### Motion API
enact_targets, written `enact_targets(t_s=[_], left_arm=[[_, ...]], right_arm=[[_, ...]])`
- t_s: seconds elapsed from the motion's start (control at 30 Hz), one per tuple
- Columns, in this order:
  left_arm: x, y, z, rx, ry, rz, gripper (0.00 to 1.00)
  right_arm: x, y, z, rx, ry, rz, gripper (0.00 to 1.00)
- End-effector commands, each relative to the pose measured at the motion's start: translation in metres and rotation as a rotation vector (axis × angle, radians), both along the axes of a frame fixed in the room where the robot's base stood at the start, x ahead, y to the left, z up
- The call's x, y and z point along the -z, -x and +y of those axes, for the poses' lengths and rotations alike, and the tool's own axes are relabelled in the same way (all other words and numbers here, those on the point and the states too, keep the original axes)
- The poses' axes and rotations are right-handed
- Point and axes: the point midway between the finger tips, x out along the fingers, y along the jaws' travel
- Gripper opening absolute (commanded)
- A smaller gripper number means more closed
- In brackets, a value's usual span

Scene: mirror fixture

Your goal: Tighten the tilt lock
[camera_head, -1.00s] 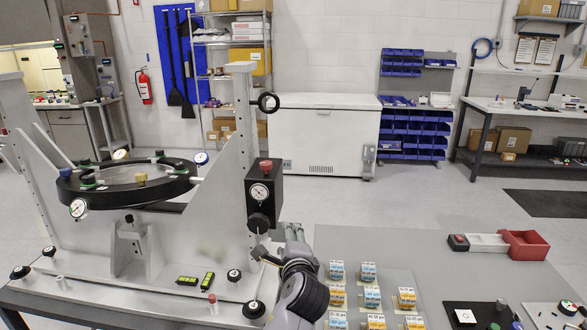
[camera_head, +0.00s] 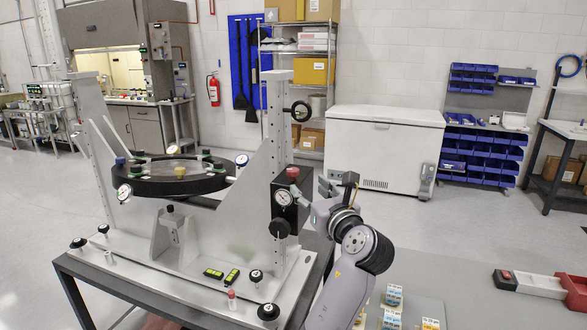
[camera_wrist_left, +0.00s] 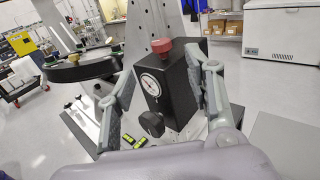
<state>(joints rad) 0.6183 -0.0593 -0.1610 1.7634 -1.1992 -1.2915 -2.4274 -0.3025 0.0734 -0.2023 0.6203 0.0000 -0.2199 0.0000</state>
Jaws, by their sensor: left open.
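The mirror fixture is a grey metal frame (camera_head: 172,258) with a round mirror in a black ring (camera_head: 150,186). On its right upright is a black box (camera_head: 300,207) with a white dial (camera_head: 284,197), a red knob (camera_head: 292,172) on top and a black knob (camera_head: 279,229) low on its front. I cannot tell which knob is the tilt lock. My left gripper (camera_head: 339,184) is open and empty, just right of the box near its top. In the left wrist view, the box (camera_wrist_left: 172,98) and red knob (camera_wrist_left: 162,46) show between the spread fingers (camera_wrist_left: 160,65). My right gripper is not in view.
A black ring handle (camera_head: 300,111) sticks out of the upright above the box. Small black knobs (camera_head: 268,312) and two yellow-green levels (camera_head: 231,276) are on the base plate. Small labelled boxes (camera_head: 393,296) and a red bin (camera_head: 573,290) are on the grey table at right.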

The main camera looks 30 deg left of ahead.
Motion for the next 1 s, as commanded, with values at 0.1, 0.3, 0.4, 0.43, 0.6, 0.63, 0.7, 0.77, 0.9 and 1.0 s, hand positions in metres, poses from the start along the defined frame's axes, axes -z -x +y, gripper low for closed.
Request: enact_targets(t_s=[0.1,0.3,0.4,0.43,0.6,0.63,0.7,0.77,0.9,1.0], left_arm=[[-0.004,-0.016,0.024,-0.003,-0.002,0.001,0.48],[-0.003,-0.041,0.059,-0.003,0.000,0.000,0.48],[-0.002,-0.052,0.074,-0.002,0.001,0.001,0.48],[-0.002,-0.055,0.077,-0.001,0.001,0.000,0.48],[-0.001,-0.067,0.093,0.000,0.001,-0.002,0.48],[-0.001,-0.068,0.095,0.000,0.002,-0.001,0.48],[0.000,-0.070,0.097,0.000,0.002,-0.001,0.48],[0.000,-0.071,0.099,0.001,0.003,-0.002,0.48],[0.000,-0.071,0.099,0.001,0.002,-0.002,0.48],[0.000,-0.071,0.099,0.001,0.002,-0.002,0.48]], right_arm=[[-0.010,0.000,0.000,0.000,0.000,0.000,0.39],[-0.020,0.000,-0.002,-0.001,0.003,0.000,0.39],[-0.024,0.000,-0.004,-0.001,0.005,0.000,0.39],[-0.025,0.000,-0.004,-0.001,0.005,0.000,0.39],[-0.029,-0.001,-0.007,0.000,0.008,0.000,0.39],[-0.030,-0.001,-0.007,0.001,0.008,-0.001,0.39],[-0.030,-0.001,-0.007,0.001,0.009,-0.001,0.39],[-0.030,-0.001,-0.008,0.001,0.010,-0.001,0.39],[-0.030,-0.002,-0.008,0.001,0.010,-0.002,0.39],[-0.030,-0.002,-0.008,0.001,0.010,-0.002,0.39]])
